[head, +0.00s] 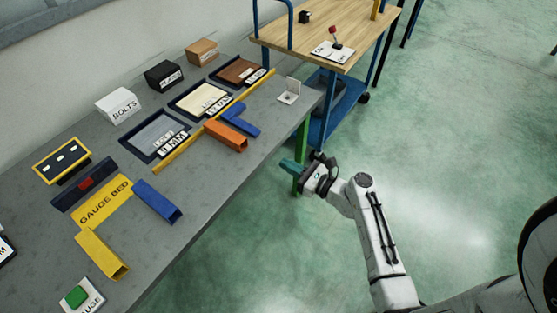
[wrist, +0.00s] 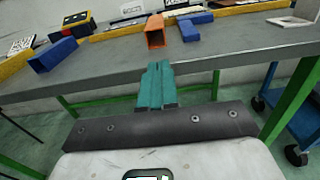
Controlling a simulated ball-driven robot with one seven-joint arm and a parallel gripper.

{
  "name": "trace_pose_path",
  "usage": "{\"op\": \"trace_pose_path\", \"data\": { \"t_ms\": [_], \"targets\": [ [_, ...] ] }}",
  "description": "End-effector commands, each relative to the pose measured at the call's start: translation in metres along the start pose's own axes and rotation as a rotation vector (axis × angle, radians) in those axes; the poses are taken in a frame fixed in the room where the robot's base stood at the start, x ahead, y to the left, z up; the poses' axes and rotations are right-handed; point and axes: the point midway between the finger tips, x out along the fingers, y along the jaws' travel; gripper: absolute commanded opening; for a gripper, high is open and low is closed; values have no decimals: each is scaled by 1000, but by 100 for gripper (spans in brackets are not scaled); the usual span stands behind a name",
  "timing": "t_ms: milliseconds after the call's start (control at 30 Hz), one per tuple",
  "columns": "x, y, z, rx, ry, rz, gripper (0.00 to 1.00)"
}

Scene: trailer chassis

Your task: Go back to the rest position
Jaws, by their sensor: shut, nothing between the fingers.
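My gripper (head: 291,166) is beside the grey workbench (head: 210,192), off its front edge near the right end, over the green floor. In the wrist view its teal fingers (wrist: 156,87) are together with nothing between them, pointing at the bench's front edge. My arm is bent and reaches in from the lower right of the head view.
On the bench are orange (head: 226,136), blue (head: 157,201) and yellow (head: 102,254) channel pieces, trays, labelled boxes and a green button (head: 76,296). A blue-framed cart with a wooden top (head: 330,30) stands beyond the bench's right end. Floor to the right is clear.

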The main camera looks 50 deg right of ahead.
Motion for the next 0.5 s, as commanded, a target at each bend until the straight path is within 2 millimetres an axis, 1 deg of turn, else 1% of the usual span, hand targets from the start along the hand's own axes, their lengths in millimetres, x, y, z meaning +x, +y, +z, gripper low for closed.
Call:
{"op": "trace_pose_path", "data": {
  "t_ms": [133, 400, 467, 500],
  "targets": [
    [-6, 0, 0, 0, -1, 1, 0],
    [-6, 2, 0, -8, 3, 6, 0],
    [-4, 16, -2, -78, 29, 55, 0],
    [-4, 29, -6, -150, 54, 105, 0]
  ]
}}
